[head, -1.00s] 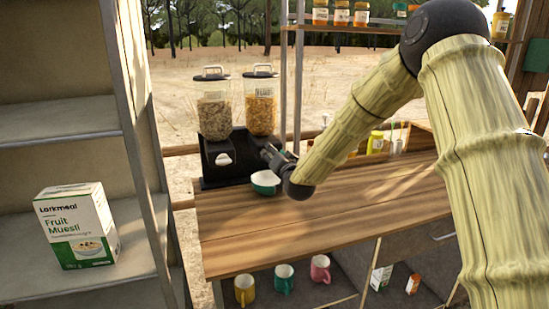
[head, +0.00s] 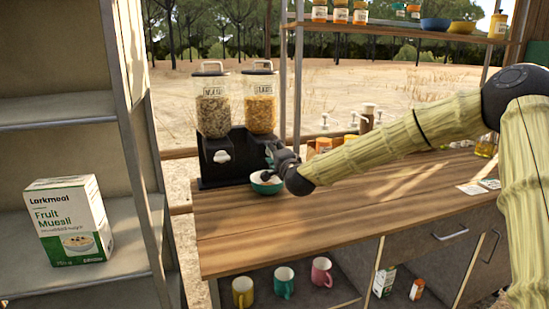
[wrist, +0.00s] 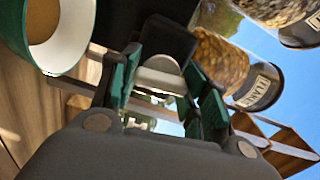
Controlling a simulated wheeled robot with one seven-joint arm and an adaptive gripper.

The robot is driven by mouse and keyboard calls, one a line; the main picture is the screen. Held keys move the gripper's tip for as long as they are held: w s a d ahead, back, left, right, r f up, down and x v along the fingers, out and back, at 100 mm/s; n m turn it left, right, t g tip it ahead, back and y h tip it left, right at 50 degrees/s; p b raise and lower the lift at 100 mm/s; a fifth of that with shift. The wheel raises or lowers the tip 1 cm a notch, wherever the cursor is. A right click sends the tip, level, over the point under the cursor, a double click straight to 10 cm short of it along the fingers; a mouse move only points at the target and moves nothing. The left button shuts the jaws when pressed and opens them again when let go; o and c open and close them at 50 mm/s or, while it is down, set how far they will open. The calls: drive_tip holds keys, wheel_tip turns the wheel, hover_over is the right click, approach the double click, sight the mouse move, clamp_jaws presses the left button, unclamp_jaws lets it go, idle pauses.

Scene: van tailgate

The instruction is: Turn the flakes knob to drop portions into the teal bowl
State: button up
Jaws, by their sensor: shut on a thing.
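The flakes dispenser (head: 260,104) is the right one of two clear hoppers on a black stand; its "Flakes" label also shows in the wrist view (wrist: 262,88). The teal bowl (head: 262,189) stands on the counter below its outlet. In the wrist view the bowl (wrist: 70,52) has a white inner wall and tan contents. My gripper (wrist: 160,68) is shut on the pale flakes knob (wrist: 160,80), with a green-padded finger on each side. In the head view my gripper (head: 277,152) hides that knob.
The muesli dispenser (head: 213,108) and its white knob (head: 221,157) are just left of the flakes one. Bottles and jars (head: 366,118) stand at the counter's back. A Fruit Muesli box (head: 69,222) is on the left shelf. The counter's front (head: 300,220) is clear.

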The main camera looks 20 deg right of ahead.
drive_tip(key=shift+m+b, duration=0.3)
drive_tip(key=shift+m, duration=0.3)
drive_tip(key=o, duration=1)
drive_tip(key=shift+d, duration=0.1)
drive_tip(key=s, duration=1.2)
drive_tip(key=shift+d, duration=0.15)
